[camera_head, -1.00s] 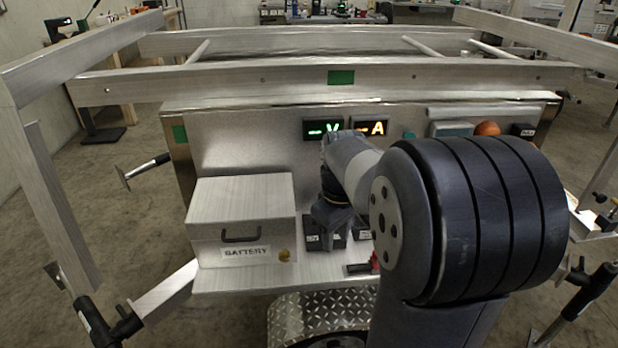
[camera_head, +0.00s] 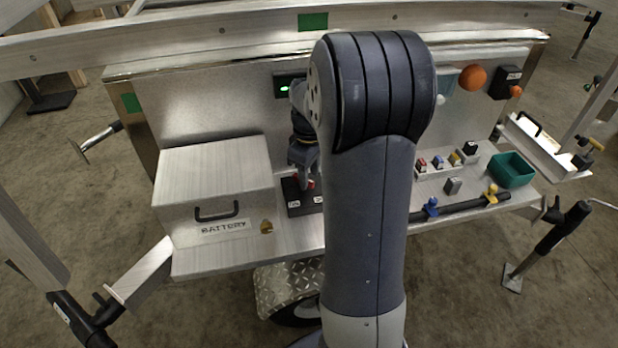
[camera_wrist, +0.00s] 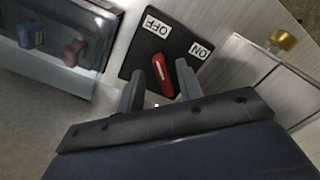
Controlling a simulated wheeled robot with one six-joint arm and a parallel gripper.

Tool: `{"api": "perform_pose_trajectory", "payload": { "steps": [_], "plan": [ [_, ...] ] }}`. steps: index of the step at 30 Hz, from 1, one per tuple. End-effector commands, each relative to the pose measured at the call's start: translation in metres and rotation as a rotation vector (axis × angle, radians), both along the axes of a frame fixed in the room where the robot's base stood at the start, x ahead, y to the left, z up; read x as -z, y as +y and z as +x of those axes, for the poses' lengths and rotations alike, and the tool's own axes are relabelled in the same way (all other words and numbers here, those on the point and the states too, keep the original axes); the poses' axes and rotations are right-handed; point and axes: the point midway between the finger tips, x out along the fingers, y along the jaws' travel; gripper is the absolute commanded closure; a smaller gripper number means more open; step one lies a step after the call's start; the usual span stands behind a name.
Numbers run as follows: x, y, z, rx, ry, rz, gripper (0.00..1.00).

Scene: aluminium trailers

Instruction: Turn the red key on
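The red key (camera_wrist: 160,75) sits on a black plate (camera_wrist: 129,62) marked OFF and ON in the wrist view. Its long axis points roughly toward the OFF label (camera_wrist: 157,26); the ON label (camera_wrist: 201,50) is to the right. My gripper (camera_wrist: 160,68) is open, with one finger on each side of the key and a visible gap on both sides. In the head view my gripper (camera_head: 303,172) points down at the plate (camera_head: 293,197) beside the battery box. A bit of the red key (camera_head: 311,184) shows there; my arm hides the area to its right.
The battery box (camera_head: 212,185) stands just left of the plate. A clear-covered case (camera_wrist: 75,30) with blue and red parts inside is close by in the wrist view. Several small switches (camera_head: 437,163) and a green bin (camera_head: 511,170) are to the right. The upright panel (camera_head: 210,110) rises behind.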

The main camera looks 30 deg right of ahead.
Motion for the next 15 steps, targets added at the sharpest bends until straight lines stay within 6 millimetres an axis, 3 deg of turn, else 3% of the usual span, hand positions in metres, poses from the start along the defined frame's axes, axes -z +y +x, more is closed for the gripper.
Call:
{"api": "perform_pose_trajectory", "payload": {
  "steps": [5, 15],
  "plan": [
    [0.015, 0.0001, -0.0002, 0.0, 0.0, 0.0, 0.65],
    [0.0167, 0.0, -0.0001, 0.001, 0.0, 0.0, 0.68]
  ]
}}
